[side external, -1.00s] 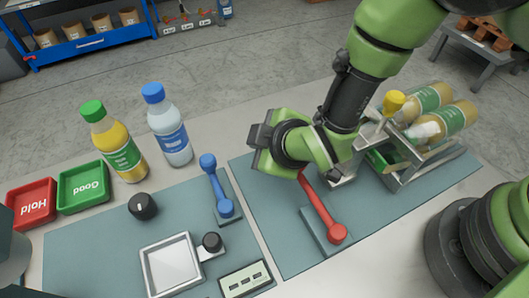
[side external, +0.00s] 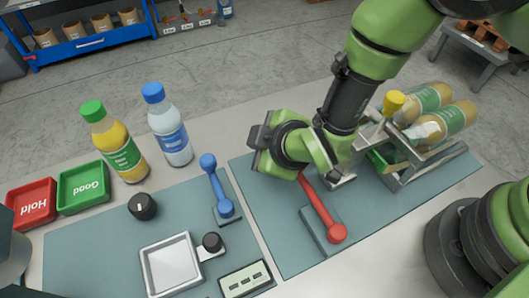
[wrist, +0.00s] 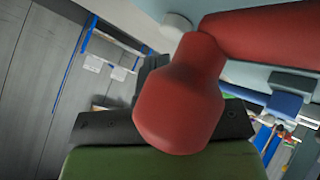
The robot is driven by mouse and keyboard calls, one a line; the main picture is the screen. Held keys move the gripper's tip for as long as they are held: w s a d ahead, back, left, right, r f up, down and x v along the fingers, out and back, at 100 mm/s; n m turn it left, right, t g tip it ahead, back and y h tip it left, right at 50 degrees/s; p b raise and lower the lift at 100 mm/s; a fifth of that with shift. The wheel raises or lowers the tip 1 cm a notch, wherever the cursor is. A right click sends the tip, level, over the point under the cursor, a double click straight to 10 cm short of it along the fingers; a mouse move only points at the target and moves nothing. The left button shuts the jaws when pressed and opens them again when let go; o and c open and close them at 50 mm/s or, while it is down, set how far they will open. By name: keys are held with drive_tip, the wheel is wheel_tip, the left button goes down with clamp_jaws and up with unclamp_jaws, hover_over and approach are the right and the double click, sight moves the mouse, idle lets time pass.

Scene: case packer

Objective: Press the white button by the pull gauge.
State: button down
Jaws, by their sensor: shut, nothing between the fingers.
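I cannot make out the pull gauge for certain. A small white round piece (wrist: 178,22) at the top of the wrist view may be the white button; I cannot confirm it. My gripper (side external: 262,148) hangs over the right mat in the side view, shut and empty. Its fingertips are not clear there. A red lever (side external: 322,212) stands just below it, its upper end partly hidden behind my wrist. The red lever's rounded end (wrist: 180,105) fills the middle of the wrist view, close to the camera, hiding what lies behind.
Left of my gripper are a blue lever (side external: 216,185), a black knob (side external: 142,207), a square pan (side external: 170,265) and a display (side external: 245,279). Two bottles (side external: 115,147) (side external: 170,130) stand behind. A metal rack (side external: 428,165) with bottles is at right.

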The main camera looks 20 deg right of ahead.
drive_tip(key=shift+f, duration=0.3)
drive_tip(key=shift+s+d+f, duration=0.1)
drive_tip(key=shift+d+f, duration=0.15)
drive_tip(key=shift+f, duration=0.6)
idle(1.0)
drive_tip(key=shift+r, duration=0.15)
drive_tip(key=shift+s+d+r, duration=0.2)
drive_tip(key=shift+d+r, duration=0.05)
drive_tip(key=shift+r, duration=0.4)
drive_tip(key=shift+a+r, duration=0.2)
drive_tip(key=shift+r, duration=2.45)
drive_tip(key=shift+w, duration=0.1)
